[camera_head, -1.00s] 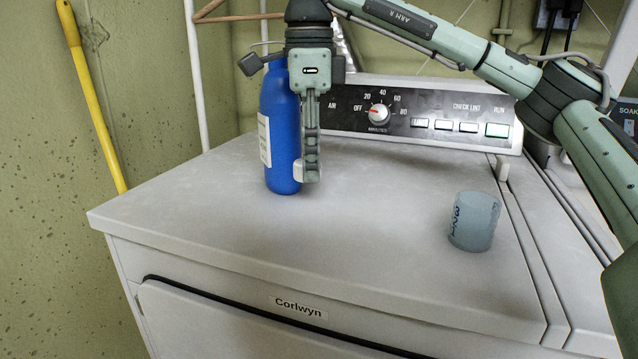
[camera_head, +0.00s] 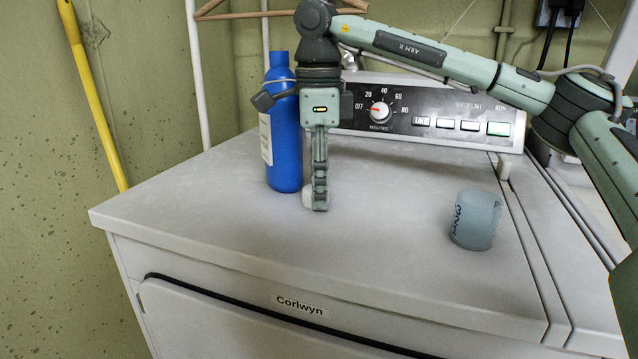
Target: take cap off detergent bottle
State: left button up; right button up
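The blue detergent bottle (camera_head: 284,150) stands upright on the dryer top, a white label on its left side. Its narrow blue neck (camera_head: 279,59) shows with no separate cap visible on it. My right gripper (camera_head: 314,201) points straight down just right of and in front of the bottle, fingertips low at the dryer top. A small whitish piece (camera_head: 307,198), which looks like the cap, sits at the fingertips, partly hidden by the near finger. The fingers are seen edge-on and appear closed on it. My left gripper is not in view.
A translucent blue-grey cup (camera_head: 475,220) with dark markings stands on the right of the dryer top (camera_head: 240,235). The control panel (camera_head: 430,112) rises behind. The front and middle of the top are clear. A yellow pole (camera_head: 92,100) leans at the left wall.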

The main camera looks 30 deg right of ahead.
jog(key=shift+o, duration=0.9)
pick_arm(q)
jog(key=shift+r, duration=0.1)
pick_arm(e)
jog(key=shift+r, duration=0.55)
notch_tip(320, 180, up, 7)
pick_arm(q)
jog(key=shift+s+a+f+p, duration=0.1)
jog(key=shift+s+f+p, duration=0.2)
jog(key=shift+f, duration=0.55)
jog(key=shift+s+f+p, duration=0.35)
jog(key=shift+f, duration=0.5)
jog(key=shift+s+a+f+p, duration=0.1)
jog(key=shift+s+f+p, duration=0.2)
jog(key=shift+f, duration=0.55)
pick_arm(e)
jog(key=shift+r, duration=2.15)
